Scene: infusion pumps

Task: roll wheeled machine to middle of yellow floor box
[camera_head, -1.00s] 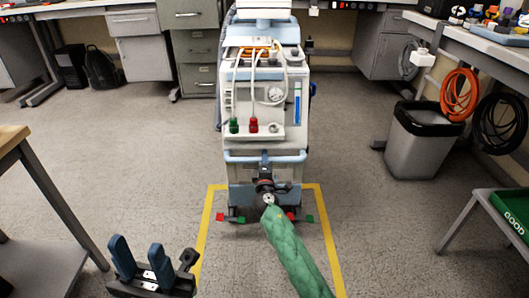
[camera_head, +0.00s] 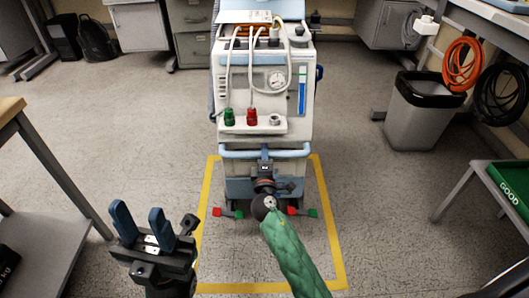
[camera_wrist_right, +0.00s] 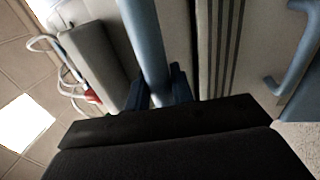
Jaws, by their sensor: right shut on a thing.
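The wheeled machine (camera_head: 262,100) stands upright in the middle of the head view, white and light blue, with a gauge, hoses and a blue front handle bar (camera_head: 235,154). Its base and wheels are inside the yellow floor box (camera_head: 335,240), toward the box's far side, with bare floor in front. My right gripper (camera_head: 264,160) is shut on the handle bar. In the right wrist view the blue bar (camera_wrist_right: 148,50) passes between its fingers (camera_wrist_right: 160,92). My left gripper (camera_head: 140,222) is at the lower left, empty, its blue fingers spread apart, away from the machine.
A wooden-topped table (camera_head: 12,110) stands at the left. A bin (camera_head: 422,112) and a stand with a green crate (camera_head: 510,185) are on the right. Cabinets (camera_head: 190,35) line the back. The floor in front of the machine is clear.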

